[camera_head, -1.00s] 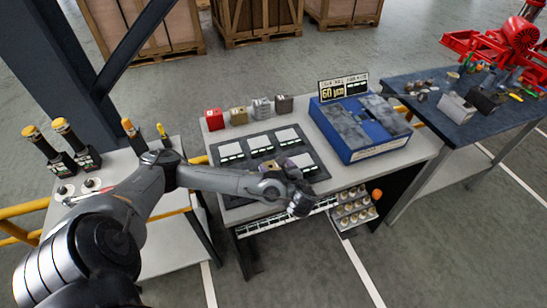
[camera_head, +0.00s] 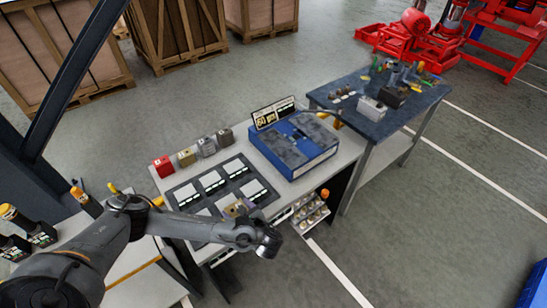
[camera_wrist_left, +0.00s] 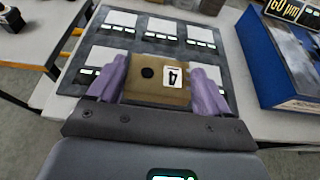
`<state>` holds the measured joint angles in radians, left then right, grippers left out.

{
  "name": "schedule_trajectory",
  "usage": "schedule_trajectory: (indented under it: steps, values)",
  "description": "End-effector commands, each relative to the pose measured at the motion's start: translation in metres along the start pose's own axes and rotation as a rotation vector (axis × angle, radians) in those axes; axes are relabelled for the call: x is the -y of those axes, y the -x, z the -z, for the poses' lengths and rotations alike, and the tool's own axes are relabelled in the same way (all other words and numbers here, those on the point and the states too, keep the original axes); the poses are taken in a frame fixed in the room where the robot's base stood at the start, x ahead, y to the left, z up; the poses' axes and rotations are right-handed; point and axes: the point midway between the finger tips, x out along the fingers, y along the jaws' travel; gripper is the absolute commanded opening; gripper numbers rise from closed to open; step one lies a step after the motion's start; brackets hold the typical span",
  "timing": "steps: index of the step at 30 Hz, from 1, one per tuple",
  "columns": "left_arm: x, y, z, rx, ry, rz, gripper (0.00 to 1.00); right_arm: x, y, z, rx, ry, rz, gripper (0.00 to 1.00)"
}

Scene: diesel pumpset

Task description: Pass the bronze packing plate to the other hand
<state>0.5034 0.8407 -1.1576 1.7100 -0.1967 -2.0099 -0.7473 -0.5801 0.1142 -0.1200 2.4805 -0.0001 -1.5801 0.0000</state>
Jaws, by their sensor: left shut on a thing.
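The bronze packing plate (camera_wrist_left: 155,80) is a flat tan piece with a dark hole and a white label marked 4. In the left wrist view it sits between the two purple fingers of my left gripper (camera_wrist_left: 160,85), which is shut on it. In the head view the plate (camera_head: 234,209) shows small beside my left gripper (camera_head: 243,207), over the front of the dark mat. The wrist hides part of it there. Whether the plate touches the mat is hard to tell. My right gripper is in neither view.
The dark mat (camera_head: 222,200) holds several white labelled pads. Red, bronze and grey blocks (camera_head: 189,157) stand behind it. A blue case (camera_head: 296,152) and a 60 µm sign (camera_head: 274,113) are to the right. A dark blue table (camera_head: 350,112) with parts stands beyond.

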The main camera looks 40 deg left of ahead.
Motion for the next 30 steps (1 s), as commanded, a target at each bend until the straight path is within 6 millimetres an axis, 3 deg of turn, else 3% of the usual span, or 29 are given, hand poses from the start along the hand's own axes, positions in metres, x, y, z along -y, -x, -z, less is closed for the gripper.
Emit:
schedule_trajectory:
  steps: [5, 8, 11, 18, 24, 30]
  values:
    - [0.012, 0.013, -0.006, 0.0, -0.014, 0.044, 0.21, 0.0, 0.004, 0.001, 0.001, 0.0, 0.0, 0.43]
    - [0.029, 0.028, -0.011, -0.001, -0.039, 0.112, 0.21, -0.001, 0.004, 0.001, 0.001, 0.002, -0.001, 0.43]
    - [0.054, 0.053, -0.021, 0.0, -0.081, 0.219, 0.21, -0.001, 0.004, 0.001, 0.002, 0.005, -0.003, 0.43]
    - [0.111, 0.138, -0.061, 0.001, -0.221, 0.565, 0.21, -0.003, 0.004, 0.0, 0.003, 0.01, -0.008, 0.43]
    - [0.13, 0.188, -0.088, 0.002, -0.308, 0.764, 0.21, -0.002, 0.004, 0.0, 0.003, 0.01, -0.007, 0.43]
    - [0.138, 0.226, -0.11, 0.001, -0.37, 0.914, 0.21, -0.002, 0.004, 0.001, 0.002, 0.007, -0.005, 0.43]
